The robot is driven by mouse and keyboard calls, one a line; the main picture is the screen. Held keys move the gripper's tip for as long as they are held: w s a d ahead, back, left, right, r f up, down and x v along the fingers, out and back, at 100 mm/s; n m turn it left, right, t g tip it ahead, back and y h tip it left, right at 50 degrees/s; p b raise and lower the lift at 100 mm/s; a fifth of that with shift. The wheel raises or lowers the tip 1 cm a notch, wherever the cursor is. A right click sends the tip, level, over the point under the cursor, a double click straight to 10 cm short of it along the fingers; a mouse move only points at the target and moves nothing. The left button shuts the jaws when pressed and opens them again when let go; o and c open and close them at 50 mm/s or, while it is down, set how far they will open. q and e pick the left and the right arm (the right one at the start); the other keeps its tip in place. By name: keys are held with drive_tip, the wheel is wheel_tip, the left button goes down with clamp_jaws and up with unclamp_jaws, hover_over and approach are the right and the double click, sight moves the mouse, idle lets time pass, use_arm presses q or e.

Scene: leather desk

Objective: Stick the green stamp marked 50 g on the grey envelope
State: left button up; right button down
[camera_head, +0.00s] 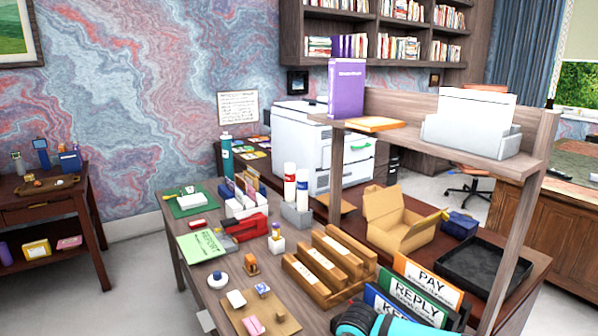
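I cannot make out a green stamp marked 50 g; any stamp markings are too small to read. No grey envelope can be told for sure. Upright cards or envelopes (246,184) stand in a white holder (240,208) on the desk. A tan board (283,327) near the front edge carries small pink, white and brown items. A black and teal part at the bottom edge seems to be my arm. Neither gripper's fingers show.
A wooden slotted rack (318,275) and PAY, REPLY and KEEP folders (427,281) crowd the right front. A red stapler-like item (250,227), a green booklet (201,247) and a green mat (192,202) lie left. An open cardboard box (398,232) stands behind.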

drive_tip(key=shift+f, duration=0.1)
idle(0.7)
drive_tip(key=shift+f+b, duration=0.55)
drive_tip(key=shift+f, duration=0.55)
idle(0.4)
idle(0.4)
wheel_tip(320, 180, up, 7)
drive_tip(key=p, duration=0.7)
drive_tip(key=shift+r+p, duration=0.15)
drive_tip(key=shift+p, duration=0.15)
